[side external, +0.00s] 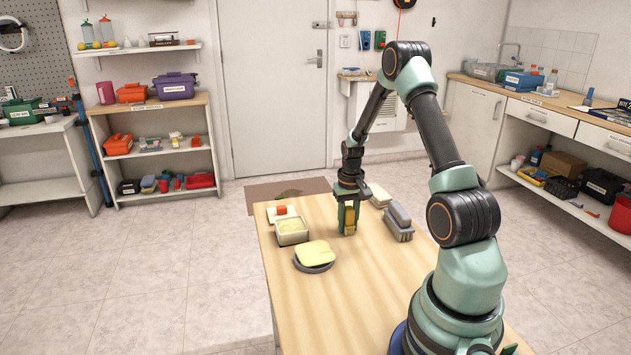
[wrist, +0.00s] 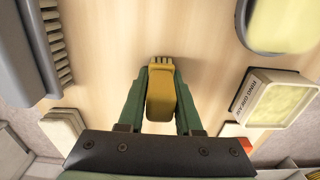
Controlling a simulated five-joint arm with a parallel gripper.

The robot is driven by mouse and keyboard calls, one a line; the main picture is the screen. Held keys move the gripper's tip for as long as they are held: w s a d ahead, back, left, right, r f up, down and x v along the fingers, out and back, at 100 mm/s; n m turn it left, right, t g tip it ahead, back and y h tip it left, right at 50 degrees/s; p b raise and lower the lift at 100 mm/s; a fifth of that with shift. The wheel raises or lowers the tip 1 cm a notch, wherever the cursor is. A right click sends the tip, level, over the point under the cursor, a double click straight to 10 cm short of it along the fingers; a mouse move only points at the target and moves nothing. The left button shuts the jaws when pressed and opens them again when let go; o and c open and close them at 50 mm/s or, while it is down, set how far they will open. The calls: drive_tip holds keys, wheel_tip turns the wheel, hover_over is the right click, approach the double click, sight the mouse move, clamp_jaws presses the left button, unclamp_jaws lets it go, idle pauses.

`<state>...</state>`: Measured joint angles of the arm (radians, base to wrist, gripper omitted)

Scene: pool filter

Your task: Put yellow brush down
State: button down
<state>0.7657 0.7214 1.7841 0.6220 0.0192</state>
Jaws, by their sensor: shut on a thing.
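My gripper (side external: 349,214) points down over the wooden table. It is shut on the yellow brush (wrist: 162,98), with one green finger on each side. The brush's bristle end (wrist: 161,61) shows beyond the fingertips in the wrist view. In the side view the yellow brush (side external: 350,226) is a small patch between the fingers, low over the table or touching it; I cannot tell which.
A grey brush (side external: 398,218) and a pale stack (side external: 380,196) stand to the right on the table (side external: 300,290). A cream tub (side external: 292,238), a round grey dish with a yellow pad (side external: 315,252) and an orange-topped item (side external: 282,211) are to the left. The front of the table is clear.

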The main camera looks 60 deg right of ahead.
sight(349, 207)
drive_tip(key=shift+f, duration=0.6)
drive_tip(key=c, duration=0.6)
unclamp_jaws()
wheel_tip(349, 207, up, 13)
drive_tip(key=shift+a+r, duration=0.1)
drive_tip(key=w+a+r+n+t, duration=0.1)
drive_tip(key=a+r+n, duration=0.1)
drive_tip(key=a+r, duration=0.35)
drive_tip(key=a+r+n+t, duration=0.1)
drive_tip(key=a+r+n, duration=0.1)
drive_tip(key=a, duration=0.7)
drive_tip(key=w+a+r+n+t, duration=0.1)
drive_tip(key=a+r+n, duration=0.1)
drive_tip(key=a+r, duration=0.35)
drive_tip(key=s+a+n+t, duration=0.2)
drive_tip(key=s+a+n, duration=0.1)
drive_tip(key=a, duration=0.6)
drive_tip(key=shift+s+a, duration=0.3)
drive_tip(key=shift+s, duration=0.45)
